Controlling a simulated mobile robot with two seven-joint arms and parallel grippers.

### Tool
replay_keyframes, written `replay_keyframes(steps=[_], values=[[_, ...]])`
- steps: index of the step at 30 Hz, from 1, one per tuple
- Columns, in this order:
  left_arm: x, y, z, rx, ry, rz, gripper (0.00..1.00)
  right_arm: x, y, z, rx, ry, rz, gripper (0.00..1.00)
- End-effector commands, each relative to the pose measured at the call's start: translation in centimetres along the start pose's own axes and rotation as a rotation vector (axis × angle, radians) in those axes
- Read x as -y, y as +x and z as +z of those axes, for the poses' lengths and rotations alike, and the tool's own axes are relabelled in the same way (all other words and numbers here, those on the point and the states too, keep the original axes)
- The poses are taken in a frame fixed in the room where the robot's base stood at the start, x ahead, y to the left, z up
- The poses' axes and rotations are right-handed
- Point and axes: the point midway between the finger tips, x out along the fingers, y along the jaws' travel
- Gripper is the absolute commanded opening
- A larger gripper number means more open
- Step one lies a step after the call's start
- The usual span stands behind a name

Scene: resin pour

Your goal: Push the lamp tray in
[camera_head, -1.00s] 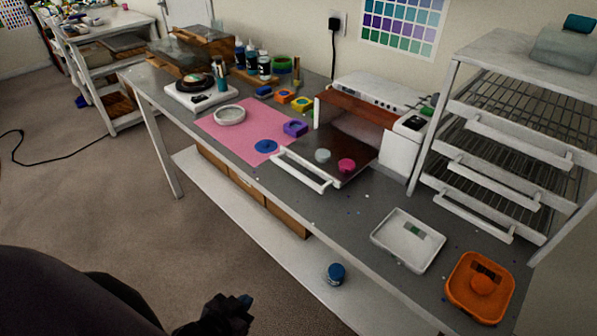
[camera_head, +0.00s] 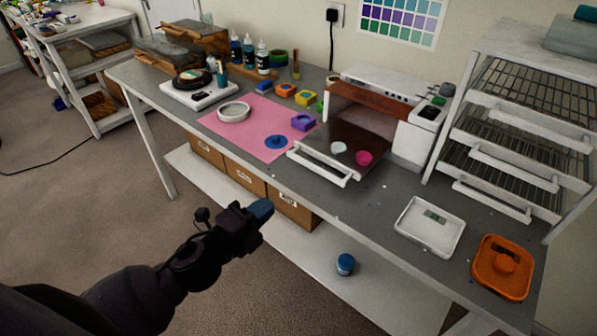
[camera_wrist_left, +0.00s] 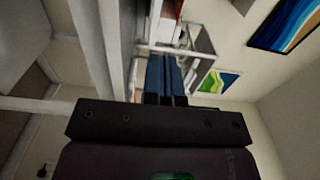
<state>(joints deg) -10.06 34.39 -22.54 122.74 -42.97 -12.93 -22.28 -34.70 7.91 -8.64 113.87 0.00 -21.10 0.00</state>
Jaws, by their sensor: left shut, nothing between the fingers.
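The lamp tray (camera_head: 320,166) is pulled out of the white curing lamp (camera_head: 376,86) on the workbench. Its white front handle faces the bench's front edge. A pale round piece (camera_head: 338,147) and a pink round piece (camera_head: 364,158) lie on its dark surface. My left gripper (camera_head: 262,211) is shut and empty, in front of the bench and below the level of its top, well apart from the tray. Its blue fingertips (camera_wrist_left: 166,75) are together in the left wrist view. The tray cannot be made out in that view. My right gripper is not in view.
A pink mat (camera_head: 250,122) with a round dish and a blue disc lies left of the tray. A white tray (camera_head: 430,226) and an orange tray (camera_head: 502,267) lie to the right, before a wire rack (camera_head: 515,120). Boxes and a blue jar (camera_head: 346,264) sit on the lower shelf.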

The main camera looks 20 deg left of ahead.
Motion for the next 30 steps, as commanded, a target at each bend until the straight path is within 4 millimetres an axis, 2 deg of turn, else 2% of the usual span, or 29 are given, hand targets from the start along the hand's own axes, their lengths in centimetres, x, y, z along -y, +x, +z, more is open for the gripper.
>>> replay_keyframes(steps=[5,24,30], values=[[0.1,1.6,0.1,0.0,-0.001,-0.002,0.0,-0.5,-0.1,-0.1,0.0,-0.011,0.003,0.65],[0.0,11.3,0.0,0.001,-0.005,0.0,0.0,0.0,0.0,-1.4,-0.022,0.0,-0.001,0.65],[-0.1,13.2,0.1,0.002,-0.006,0.001,0.0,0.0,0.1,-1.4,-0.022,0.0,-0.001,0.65]])
